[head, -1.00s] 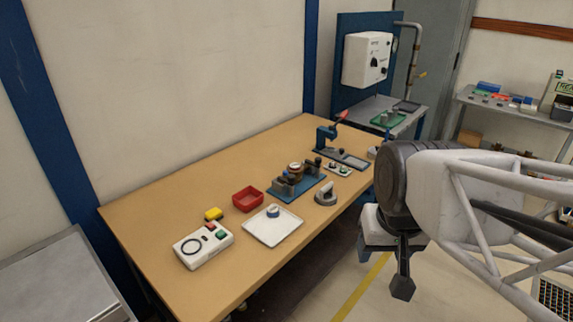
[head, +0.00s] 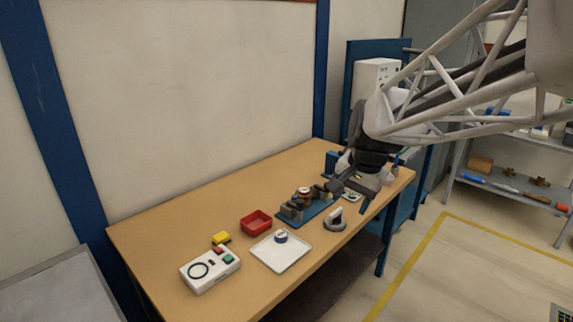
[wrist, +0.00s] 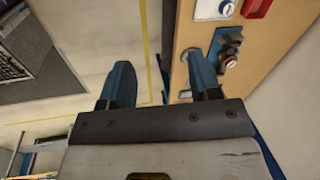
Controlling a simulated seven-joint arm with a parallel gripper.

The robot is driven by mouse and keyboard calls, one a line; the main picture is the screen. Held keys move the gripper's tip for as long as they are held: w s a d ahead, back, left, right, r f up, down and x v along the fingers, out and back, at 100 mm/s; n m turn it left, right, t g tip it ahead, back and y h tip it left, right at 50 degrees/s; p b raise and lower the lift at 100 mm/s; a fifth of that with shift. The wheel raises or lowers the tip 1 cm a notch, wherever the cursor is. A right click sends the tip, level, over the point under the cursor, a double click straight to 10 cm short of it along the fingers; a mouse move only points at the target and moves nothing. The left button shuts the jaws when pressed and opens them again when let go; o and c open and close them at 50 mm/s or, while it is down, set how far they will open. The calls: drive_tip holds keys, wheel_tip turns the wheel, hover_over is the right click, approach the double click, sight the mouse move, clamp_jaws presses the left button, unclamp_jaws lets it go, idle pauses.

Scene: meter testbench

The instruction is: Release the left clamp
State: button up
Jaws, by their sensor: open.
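A blue fixture plate (head: 312,214) lies on the wooden table and bears a round brown-and-white part (head: 304,193) between dark clamp blocks. The left clamp block (head: 290,211) stands at the plate's left end. My gripper (head: 350,199) is open and empty, above the table to the right of the fixture, apart from the left clamp. My arm hides part of the table behind it. In the wrist view the two blue fingers (wrist: 162,82) are spread wide, and the fixture (wrist: 230,48) shows beyond the right finger. Clamp lever details are too small to tell.
A red bin (head: 256,222), a white tray (head: 280,254) with a small round part, a yellow block (head: 221,238) and a white button box (head: 210,270) stand left of the fixture. The table's back left is clear.

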drive_tip(key=w+a+f+m+y, duration=0.1)
drive_tip(key=w+f+m, duration=0.2)
drive_tip(key=w, duration=0.7)
drive_tip(key=w+a+f+m+y, duration=0.1)
drive_tip(key=w+a+f+m, duration=0.15)
drive_tip(key=w, duration=0.65)
drive_tip(key=m+g+y, duration=0.1)
drive_tip(key=m, duration=0.5)
approach(300, 201)
drive_tip(key=f, duration=0.1)
drive_tip(key=shift+w+a+f, duration=0.15)
drive_tip(key=shift+w+a, duration=0.05)
drive_tip(key=shift+a, duration=0.05)
drive_tip(key=shift+x, duration=3.9)
drive_tip(key=shift+s, duration=0.15)
drive_tip(key=shift+c, duration=0.5)
drive_tip(key=c, duration=0.8)
drive_tip(key=shift+n, duration=0.25)
